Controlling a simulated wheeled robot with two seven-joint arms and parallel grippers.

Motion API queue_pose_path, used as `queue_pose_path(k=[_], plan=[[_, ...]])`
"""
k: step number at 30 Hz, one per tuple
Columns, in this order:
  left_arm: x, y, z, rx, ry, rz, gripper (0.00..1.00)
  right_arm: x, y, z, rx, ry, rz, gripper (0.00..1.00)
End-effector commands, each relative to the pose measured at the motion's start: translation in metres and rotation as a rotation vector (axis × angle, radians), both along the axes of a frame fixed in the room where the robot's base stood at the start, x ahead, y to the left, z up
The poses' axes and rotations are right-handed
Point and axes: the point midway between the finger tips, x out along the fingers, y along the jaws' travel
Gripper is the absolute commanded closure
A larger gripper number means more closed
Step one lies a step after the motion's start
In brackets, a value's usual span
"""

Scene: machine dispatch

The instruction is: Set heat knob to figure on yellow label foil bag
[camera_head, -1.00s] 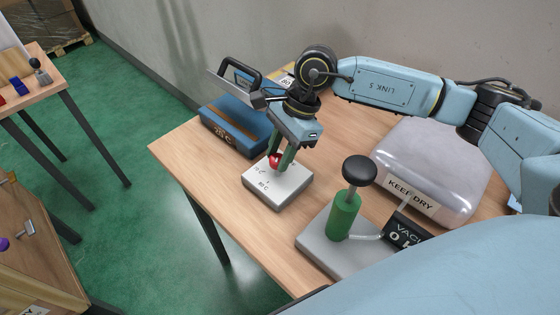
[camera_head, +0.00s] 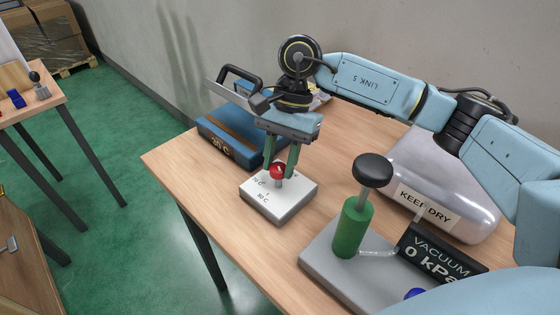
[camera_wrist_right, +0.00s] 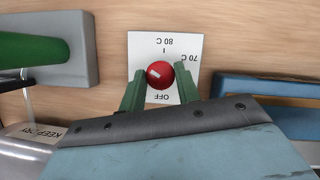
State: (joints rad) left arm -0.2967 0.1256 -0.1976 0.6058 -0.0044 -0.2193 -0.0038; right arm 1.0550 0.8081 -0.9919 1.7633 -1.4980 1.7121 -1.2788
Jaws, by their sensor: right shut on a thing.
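The red heat knob (camera_head: 278,170) sits on a white box (camera_head: 290,200) marked 70 C and 80 C. In the right wrist view the knob (camera_wrist_right: 160,75) has a white mark on its left side, and OFF, 70 C and 80 C are printed around it upside down. My right gripper (camera_head: 281,170) points down with its green fingers on both sides of the knob, shut on it. A silvery foil bag (camera_head: 445,165) lies at right with a pale KEEP DRY label (camera_head: 425,206). A partly hidden pale item (camera_head: 320,98) lies behind my right wrist. My left gripper is out of view.
A blue sealer (camera_head: 225,140) with a raised handle stands behind the knob box; its display reads about 30 C. A vacuum pump (camera_head: 350,228) with a black knob and a 0 kPa display stands at the front right. Another table (camera_head: 40,108) stands at far left.

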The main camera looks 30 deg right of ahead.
Motion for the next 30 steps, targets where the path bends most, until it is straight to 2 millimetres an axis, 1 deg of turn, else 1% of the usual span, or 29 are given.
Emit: queue_pose_path(k=[10,11,15,21,25,28,30], plan=[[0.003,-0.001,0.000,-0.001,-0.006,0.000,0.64,0.000,0.000,0.000,-0.001,0.000,0.001,0.91],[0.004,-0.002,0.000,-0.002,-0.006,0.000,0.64,0.000,0.000,0.000,-0.001,0.000,0.000,0.64],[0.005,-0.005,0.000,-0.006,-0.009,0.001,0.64,0.000,0.000,0.000,-0.001,-0.001,0.000,0.46],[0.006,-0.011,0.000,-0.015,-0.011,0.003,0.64,0.000,0.000,0.000,-0.001,-0.001,0.000,0.46],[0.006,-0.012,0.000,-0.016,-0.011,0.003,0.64,0.001,-0.001,0.003,0.000,-0.001,0.000,0.46],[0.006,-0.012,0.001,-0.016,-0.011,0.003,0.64,0.004,-0.004,0.013,0.000,-0.004,-0.002,0.46],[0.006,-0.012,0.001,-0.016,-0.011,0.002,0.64,0.006,-0.008,0.024,0.000,-0.005,-0.002,0.46]])
